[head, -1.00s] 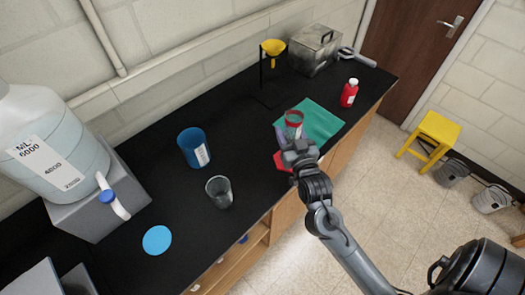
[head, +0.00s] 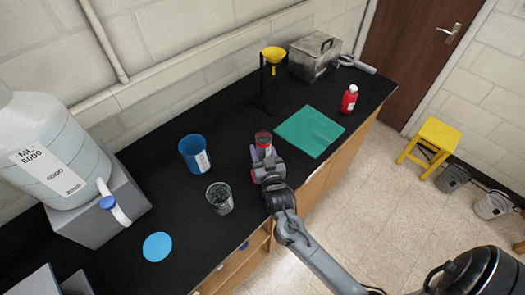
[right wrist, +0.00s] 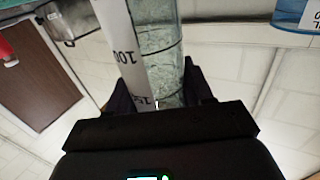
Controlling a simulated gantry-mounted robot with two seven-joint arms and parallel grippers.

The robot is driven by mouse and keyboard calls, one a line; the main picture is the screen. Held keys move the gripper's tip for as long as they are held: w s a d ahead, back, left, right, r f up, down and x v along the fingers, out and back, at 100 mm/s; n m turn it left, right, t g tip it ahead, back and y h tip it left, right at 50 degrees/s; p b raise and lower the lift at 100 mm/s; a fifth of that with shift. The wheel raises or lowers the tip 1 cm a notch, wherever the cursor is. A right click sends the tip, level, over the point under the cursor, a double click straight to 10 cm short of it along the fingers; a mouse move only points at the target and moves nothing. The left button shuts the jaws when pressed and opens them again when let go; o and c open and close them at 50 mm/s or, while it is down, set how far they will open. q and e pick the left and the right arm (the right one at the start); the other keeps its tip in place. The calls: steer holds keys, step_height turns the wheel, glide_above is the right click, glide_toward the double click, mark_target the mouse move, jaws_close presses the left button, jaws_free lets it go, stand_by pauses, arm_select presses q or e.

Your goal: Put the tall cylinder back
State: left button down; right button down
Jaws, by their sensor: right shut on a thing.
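In the right wrist view the glass (right wrist: 160,50) fills the top middle, with a white scale strip showing numbers. My right gripper (head: 266,163) is shut around it. The cylinder's lower end is mostly hidden by the gripper in the head view, so I cannot tell whether it touches the counter. It is to the left of the teal mat (head: 311,130) and to the right of the glass beaker (head: 220,198). My left gripper is not in view.
A blue cup (head: 194,153) stands behind the beaker. A round blue mat (head: 157,246) lies bare at front left. A yellow funnel on a stand (head: 273,55), a metal box (head: 314,55) and a red bottle (head: 348,99) stand farther back. A large water jug (head: 50,150) is left.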

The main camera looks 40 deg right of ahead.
steer(key=shift+f, duration=0.25)
steer(key=shift+c, duration=2.4)
jaws_free()
steer(key=shift+r, duration=0.1)
